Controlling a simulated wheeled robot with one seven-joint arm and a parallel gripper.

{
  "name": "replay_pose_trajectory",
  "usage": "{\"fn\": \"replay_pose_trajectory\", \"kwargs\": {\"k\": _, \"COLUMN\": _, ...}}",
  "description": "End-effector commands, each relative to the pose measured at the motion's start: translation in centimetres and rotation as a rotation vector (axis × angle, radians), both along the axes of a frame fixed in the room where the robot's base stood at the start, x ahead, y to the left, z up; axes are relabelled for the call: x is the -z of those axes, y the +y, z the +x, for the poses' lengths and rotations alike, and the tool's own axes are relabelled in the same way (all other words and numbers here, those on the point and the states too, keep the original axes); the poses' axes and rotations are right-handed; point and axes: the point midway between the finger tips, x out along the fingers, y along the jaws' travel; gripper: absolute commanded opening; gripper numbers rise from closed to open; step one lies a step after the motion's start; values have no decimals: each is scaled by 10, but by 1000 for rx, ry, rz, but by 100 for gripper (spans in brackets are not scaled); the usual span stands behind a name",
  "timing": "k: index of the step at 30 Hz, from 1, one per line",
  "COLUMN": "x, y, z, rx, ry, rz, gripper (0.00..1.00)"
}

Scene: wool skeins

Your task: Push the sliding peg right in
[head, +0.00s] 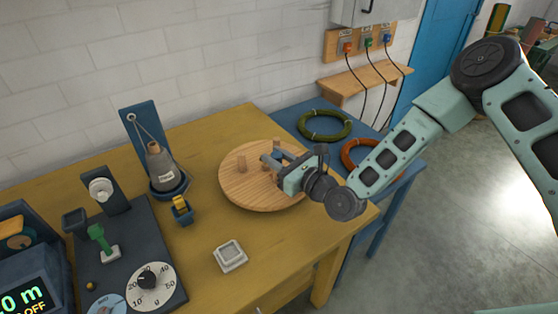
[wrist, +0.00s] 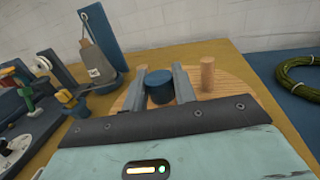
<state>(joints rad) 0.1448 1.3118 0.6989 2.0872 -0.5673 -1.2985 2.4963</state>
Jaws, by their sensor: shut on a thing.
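A round wooden board (head: 240,190) lies on the yellow table, with upright wooden pegs on it. One wooden peg (head: 242,163) stands at its left; a wooden peg (wrist: 207,75) also stands just right of my fingers in the wrist view. My gripper (head: 272,160) is low over the board. In the wrist view my gripper (wrist: 160,84) has its two fingers on either side of a blue round-topped peg (wrist: 160,88), shut on it. This looks like the sliding peg. Its lower part and any slot under it are hidden by my gripper.
Left of the board stand a grey weight (head: 161,168) on a blue stand, a small blue block with a yellow top (head: 182,210) and a dark dial panel (head: 150,277). A small white tray (head: 230,256) lies in front. A green skein (head: 325,125) and an orange skein (head: 360,156) lie on the blue table.

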Motion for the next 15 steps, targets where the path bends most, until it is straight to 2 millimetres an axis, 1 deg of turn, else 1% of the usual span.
{"fn": "replay_pose_trajectory", "kwargs": {"k": 1, "x": 3, "y": 3, "z": 6, "rx": 1, "ry": -1, "rz": 4, "gripper": 0}}
{"fn": "replay_pose_trajectory", "kwargs": {"k": 4, "x": 1, "y": 7, "z": 12, "rx": 0, "ry": -1, "rz": 3, "gripper": 0}}
{"fn": "replay_pose_trajectory", "kwargs": {"k": 12, "x": -1, "y": 8, "z": 12, "rx": 0, "ry": -1, "rz": 1, "gripper": 0}}
{"fn": "replay_pose_trajectory", "kwargs": {"k": 13, "x": -1, "y": 8, "z": 12, "rx": 0, "ry": -1, "rz": 1, "gripper": 35}}
{"fn": "replay_pose_trajectory", "kwargs": {"k": 14, "x": -1, "y": 8, "z": 12, "rx": 0, "ry": -1, "rz": 1, "gripper": 44}}
{"fn": "replay_pose_trajectory", "kwargs": {"k": 15, "x": -1, "y": 8, "z": 12, "rx": 0, "ry": -1, "rz": 1, "gripper": 47}}
